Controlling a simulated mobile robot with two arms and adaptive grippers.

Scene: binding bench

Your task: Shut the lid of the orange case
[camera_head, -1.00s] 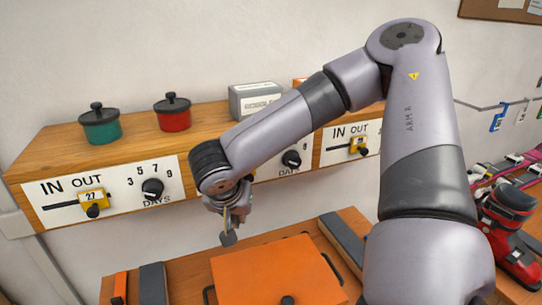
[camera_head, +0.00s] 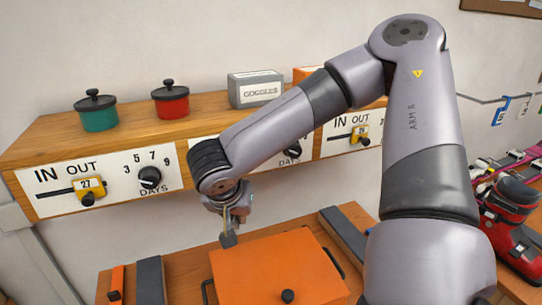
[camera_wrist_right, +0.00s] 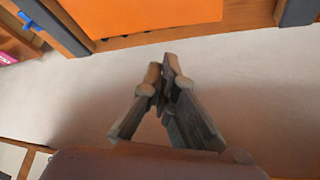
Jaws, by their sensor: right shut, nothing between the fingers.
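The orange case (camera_head: 270,268) lies on the wooden bench in the head view. Its broad orange top looks flat and down, with a black knob (camera_head: 288,296) near the front edge and dark handles at the sides. The bottom of the picture cuts off its front. In the right wrist view part of its orange surface (camera_wrist_right: 140,15) shows at the top. My right gripper (camera_head: 228,240) is shut and empty, pointing down at the case's back left edge; I cannot tell whether it touches. Its fingertips (camera_wrist_right: 168,62) meet in the wrist view. My left gripper is out of view.
A wooden shelf (camera_head: 140,142) with sliders and dials runs behind, carrying a green pot (camera_head: 97,115), a red pot (camera_head: 170,102) and a grey box (camera_head: 255,90). Dark grey bars (camera_head: 150,280) lie beside the case. A red ski boot (camera_head: 510,215) stands at the right.

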